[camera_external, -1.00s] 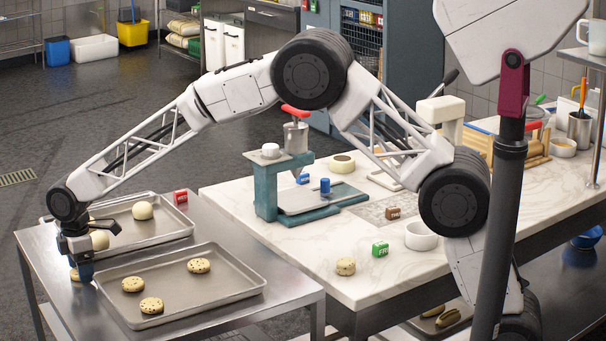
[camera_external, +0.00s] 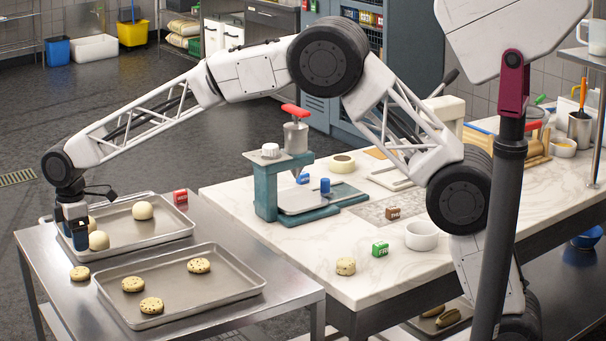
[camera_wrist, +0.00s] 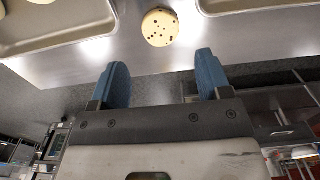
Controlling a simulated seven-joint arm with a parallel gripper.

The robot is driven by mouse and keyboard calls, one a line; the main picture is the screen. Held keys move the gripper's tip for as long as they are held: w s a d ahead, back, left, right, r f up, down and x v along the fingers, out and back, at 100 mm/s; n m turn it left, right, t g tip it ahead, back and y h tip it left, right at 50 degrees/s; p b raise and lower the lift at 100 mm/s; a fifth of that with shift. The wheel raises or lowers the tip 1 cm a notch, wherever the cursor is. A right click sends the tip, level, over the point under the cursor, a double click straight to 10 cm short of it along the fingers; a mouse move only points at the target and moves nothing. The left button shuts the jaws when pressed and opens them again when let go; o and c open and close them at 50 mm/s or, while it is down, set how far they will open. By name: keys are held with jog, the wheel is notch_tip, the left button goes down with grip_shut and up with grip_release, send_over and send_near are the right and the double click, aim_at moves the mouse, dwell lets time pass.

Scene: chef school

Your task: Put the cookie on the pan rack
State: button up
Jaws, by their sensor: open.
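A round, speckled cookie (camera_external: 80,273) lies flat on the bare steel table at its left edge, outside the trays. It also shows in the wrist view (camera_wrist: 160,28), beyond my fingertips. My gripper (camera_external: 78,246) is above the cookie and apart from it. Its two blue fingers (camera_wrist: 162,72) are spread with nothing between them. The front baking tray (camera_external: 228,292) holds three similar cookies, and another cookie (camera_external: 345,266) lies on the marble counter. I cannot tell which thing is the pan rack; a metal shelf rack (camera_external: 20,48) stands at the far left back.
The back tray (camera_external: 165,233) holds pale dough balls (camera_external: 143,210) close beside my gripper. A red box (camera_external: 180,197) stands at the table's back edge.

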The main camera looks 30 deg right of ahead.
jog(key=shift+r, duration=2)
jog(key=s+d+r+m, duration=0.15)
jog(key=d+r, duration=0.25)
jog(key=d, duration=0.6)
jog(key=d+r+m, duration=0.3)
jog(key=d+r, duration=0.2)
jog(key=d, duration=0.6)
jog(key=s+d+r+m, duration=0.1)
jog(key=s+d, duration=0.2)
jog(key=d, duration=0.4)
jog(key=s+d+r+m+t, duration=0.1)
jog(key=s+d+r+m, duration=0.15)
jog(key=d, duration=0.35)
jog(key=s+d+r+m, duration=0.1)
jog(key=s+d, duration=0.2)
jog(key=d, duration=0.4)
jog(key=s+d+m+t, duration=0.1)
jog(key=s+d+m, duration=0.3)
jog(key=s+d, duration=1)
jog(key=s+d+f+m, duration=0.2)
jog(key=s+d, duration=0.3)
jog(key=s, duration=0.3)
jog(key=s+d+f+m, duration=0.3)
jog(key=s+d+f, duration=0.2)
jog(key=s, duration=0.4)
jog(key=shift+d+f+t, duration=0.3)
jog(key=shift+d, duration=0.1)
